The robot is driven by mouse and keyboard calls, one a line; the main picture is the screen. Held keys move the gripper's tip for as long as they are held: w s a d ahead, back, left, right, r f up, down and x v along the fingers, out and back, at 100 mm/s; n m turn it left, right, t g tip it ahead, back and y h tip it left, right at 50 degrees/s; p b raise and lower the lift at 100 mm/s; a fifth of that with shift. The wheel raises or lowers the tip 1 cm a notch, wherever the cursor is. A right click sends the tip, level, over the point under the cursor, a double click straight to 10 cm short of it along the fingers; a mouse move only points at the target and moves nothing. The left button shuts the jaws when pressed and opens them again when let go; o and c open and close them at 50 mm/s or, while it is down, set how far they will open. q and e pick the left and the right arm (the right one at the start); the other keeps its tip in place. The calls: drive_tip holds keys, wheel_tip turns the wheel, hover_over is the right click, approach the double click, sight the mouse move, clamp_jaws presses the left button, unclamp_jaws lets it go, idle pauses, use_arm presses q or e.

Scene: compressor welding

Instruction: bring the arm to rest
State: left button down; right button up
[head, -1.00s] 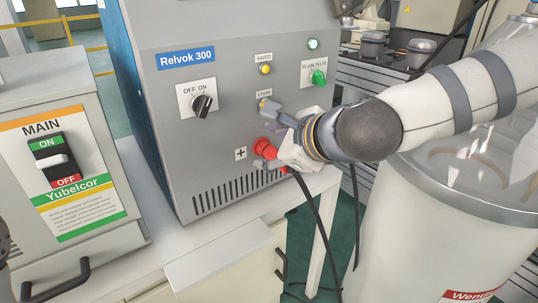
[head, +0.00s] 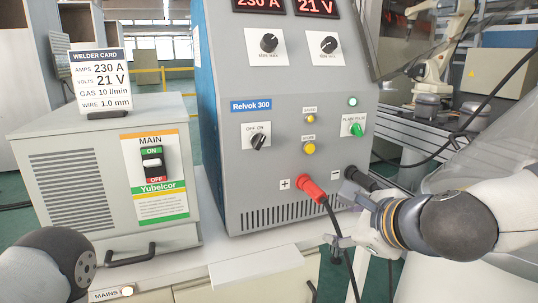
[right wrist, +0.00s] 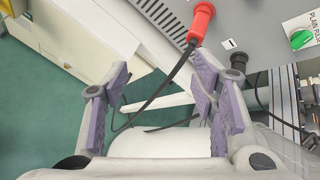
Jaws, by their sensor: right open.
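My right gripper (head: 348,217) is open and empty in the head view, in front of the lower right of the grey Relvok 300 welder (head: 296,143). A black plug (head: 360,178) is at the minus socket, partly hidden by the gripper in the head view. My left arm shows only as a dark joint at lower left; its gripper is out of frame.
The Yubelcor box (head: 75,185) stands left of the welder, with a welder card (head: 104,80) on top. The welder displays (head: 287,6) read 230 A and 21 V. A white bench (head: 255,265) is below. A clear-topped drum is at right.

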drive_tip(key=s+f+n+g+h, duration=0.1)
drive_tip(key=s+f+n+g, duration=0.35)
drive_tip(key=f, duration=0.75)
drive_tip(key=s+f+n+g, duration=0.1)
drive_tip(key=s+f+n, duration=0.4)
drive_tip(key=s+f, duration=0.45)
use_arm(q)
drive_tip(key=shift+w, duration=0.2)
use_arm(e)
drive_tip(key=s+d+f+n+g, duration=0.2)
drive_tip(key=s+f+n, duration=0.2)
drive_tip(key=s, duration=0.5)
drive_tip(key=s+d+f+n+g+h, duration=0.1)
drive_tip(key=s+d+f+n+g, duration=0.2)
drive_tip(key=s, duration=0.6)
drive_tip(key=s+d+f+n+g+h, duration=0.1)
drive_tip(key=s+d+f+n+g, duration=0.1)
drive_tip(key=s+f+n, duration=0.3)
drive_tip(key=s+d+n, duration=0.1)
drive_tip(key=s, duration=0.3)
drive_tip(key=shift+d+f+n+g, duration=0.15)
drive_tip(key=shift+f+n+g, duration=0.15)
drive_tip(key=shift+n+g, duration=0.05)
drive_tip(key=shift+w, duration=0.1)
drive_tip(key=shift+c, duration=0.6)
